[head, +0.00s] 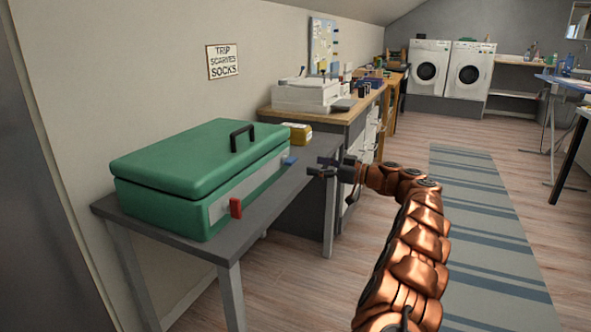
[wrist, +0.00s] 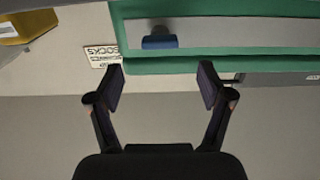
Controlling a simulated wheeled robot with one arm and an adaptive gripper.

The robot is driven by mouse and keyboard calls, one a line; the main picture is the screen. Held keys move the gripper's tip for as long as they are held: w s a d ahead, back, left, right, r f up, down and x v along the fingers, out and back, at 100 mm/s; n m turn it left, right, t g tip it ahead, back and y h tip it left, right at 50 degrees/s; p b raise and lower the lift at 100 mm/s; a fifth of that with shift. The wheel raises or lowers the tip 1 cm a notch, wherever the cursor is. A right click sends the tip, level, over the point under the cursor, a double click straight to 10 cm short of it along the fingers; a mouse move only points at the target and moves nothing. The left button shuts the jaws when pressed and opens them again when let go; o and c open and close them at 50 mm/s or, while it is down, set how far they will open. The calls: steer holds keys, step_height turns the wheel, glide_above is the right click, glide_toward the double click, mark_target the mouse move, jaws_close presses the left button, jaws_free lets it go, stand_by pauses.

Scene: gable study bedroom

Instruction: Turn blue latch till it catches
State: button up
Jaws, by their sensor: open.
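A green case (head: 195,180) with a black handle and a grey front strip lies closed on a grey table. The blue latch (head: 289,161) sits at the far end of the strip and the red latch (head: 236,207) at the near end. In the wrist view the blue latch (wrist: 160,42) lies flat along the grey strip, beyond and between my fingertips. My gripper (head: 322,168) is open and empty, in front of the blue latch and apart from it. Its two fingers also show in the wrist view (wrist: 161,72).
A yellow box (head: 297,134) stands behind the case, close to the blue latch end. The grey table (head: 225,254) has a narrow bare front edge. A wooden-topped desk with a printer (head: 306,94) stands beyond.

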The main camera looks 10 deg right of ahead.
mark_target(294, 162)
steer(key=shift+b+x, duration=0.5)
steer(key=shift+x, duration=3.25)
steer(key=shift+c, duration=0.2)
steer(key=c, duration=1.1)
